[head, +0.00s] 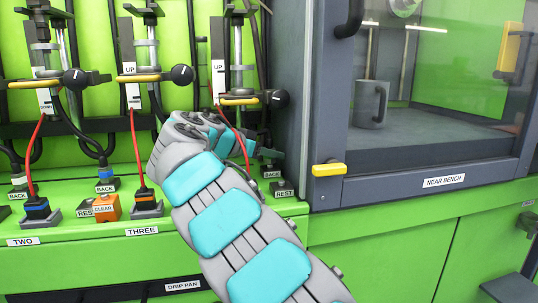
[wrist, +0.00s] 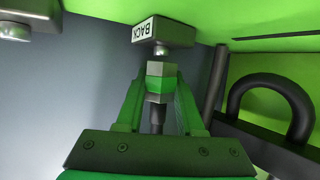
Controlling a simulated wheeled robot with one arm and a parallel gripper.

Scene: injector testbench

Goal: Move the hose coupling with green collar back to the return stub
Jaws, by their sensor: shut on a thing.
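The hose coupling with its green collar (wrist: 161,84) is between the fingers of my gripper (wrist: 158,98) in the wrist view, with a dark hose end below it in the picture. My gripper is shut on it. The return stub (wrist: 161,50), a metal tip under a block labelled BACK, is in line with the coupling's end. The two are very close; I cannot tell whether they touch.
A dark hose loop (wrist: 270,100) stands at the right in the wrist view. In the head view, a REST block (head: 284,189) and the enclosure (head: 329,190) are right of my arm.

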